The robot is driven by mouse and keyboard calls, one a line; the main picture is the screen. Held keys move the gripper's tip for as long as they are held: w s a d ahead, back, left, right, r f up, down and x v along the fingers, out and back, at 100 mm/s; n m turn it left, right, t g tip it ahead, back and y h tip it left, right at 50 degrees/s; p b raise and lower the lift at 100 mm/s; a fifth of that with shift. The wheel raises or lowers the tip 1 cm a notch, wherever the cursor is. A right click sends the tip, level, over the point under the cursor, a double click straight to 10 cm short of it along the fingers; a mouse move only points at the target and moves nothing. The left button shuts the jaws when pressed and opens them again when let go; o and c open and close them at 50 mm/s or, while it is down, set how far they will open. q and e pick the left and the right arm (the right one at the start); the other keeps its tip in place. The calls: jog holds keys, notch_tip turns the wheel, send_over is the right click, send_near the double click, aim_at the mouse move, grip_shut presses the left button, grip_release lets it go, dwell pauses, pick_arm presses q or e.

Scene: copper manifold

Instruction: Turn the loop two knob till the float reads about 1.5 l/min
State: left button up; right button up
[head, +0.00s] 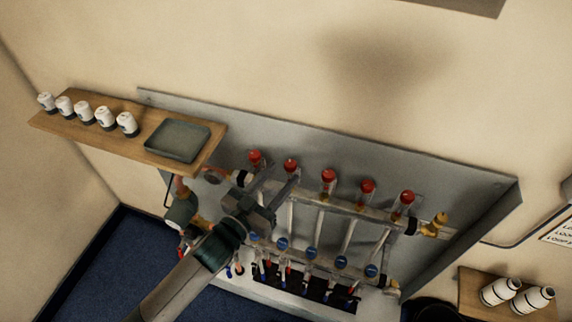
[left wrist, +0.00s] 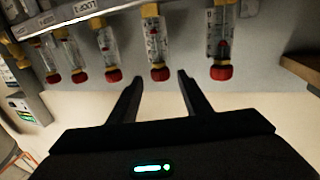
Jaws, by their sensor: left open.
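The manifold carries a row of upright clear float tubes with red knobs on top. The second red knob from the left (head: 291,165), by position loop two, is at my left gripper (head: 279,180). In the left wrist view, which looks upside down, the matching red knob (left wrist: 160,74) shows between the tips of my left gripper (left wrist: 160,78). The fingers are open, with gaps on both sides of the knob; contact is not visible. Its clear tube (left wrist: 154,38) has a dark red float inside, but the scale is too small to read. My right gripper is not in view.
Neighbouring red knobs (head: 255,156) (head: 328,175) stand close on either side. Blue knobs (head: 312,253) line the lower bar. A wooden shelf (head: 135,138) with white bottles and a grey tray (head: 178,141) juts out at upper left. A wooden shelf (head: 478,283) holds bottles at lower right.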

aim_at(287, 170)
pick_arm(q)
jog(key=shift+p+x, duration=0.35)
jog(key=shift+x, duration=1.2)
jog(key=shift+c, duration=0.6)
jog(key=c, duration=0.9)
